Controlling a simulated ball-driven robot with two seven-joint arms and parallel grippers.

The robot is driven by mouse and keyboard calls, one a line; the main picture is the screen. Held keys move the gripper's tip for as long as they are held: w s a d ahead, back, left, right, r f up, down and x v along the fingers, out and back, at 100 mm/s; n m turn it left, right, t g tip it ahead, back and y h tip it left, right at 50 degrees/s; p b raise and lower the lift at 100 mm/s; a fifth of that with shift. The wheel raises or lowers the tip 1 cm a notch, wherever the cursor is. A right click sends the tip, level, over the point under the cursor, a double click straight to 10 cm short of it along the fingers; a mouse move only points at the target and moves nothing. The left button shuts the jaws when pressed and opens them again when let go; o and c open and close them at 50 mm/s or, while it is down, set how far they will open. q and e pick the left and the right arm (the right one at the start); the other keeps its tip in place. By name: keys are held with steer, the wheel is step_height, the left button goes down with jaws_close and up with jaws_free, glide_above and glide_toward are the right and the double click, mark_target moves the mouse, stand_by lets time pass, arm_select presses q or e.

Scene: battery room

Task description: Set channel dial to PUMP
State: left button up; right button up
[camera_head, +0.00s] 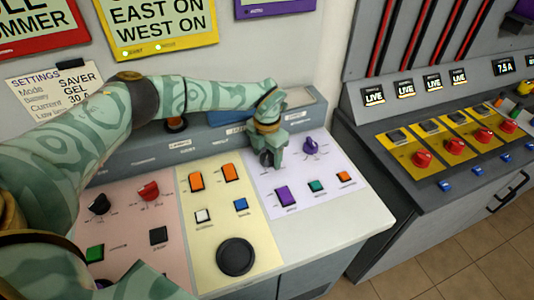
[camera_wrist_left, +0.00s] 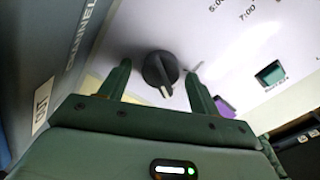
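The black channel dial (camera_wrist_left: 160,70) sits on the pale lavender panel (camera_head: 338,190), with the word CHANNEL on the blue-grey ledge beside it in the wrist view. Its white pointer mark faces the bottom of the wrist view, towards my gripper. My left gripper (camera_head: 272,148) is over this dial and hides much of it in the head view. In the wrist view my left gripper's fingers (camera_wrist_left: 159,76) are spread, one on each side of the dial, with gaps showing. Position words around the dial are not readable. My right gripper is not in view.
A purple dial (camera_head: 311,147) is close to the right of my left gripper. Purple (camera_head: 286,196), teal (camera_head: 317,186) and orange (camera_head: 345,177) switches line the panel's front. The yellow panel (camera_head: 215,250) is to the left. A raised ledge (camera_head: 140,157) runs behind.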

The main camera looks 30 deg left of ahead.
mark_target(267, 154)
arm_select(q)
step_height(267, 154, up, 16)
steer(key=p, duration=0.2)
steer(key=shift+r+p, duration=0.15)
steer(key=shift+p, duration=0.2)
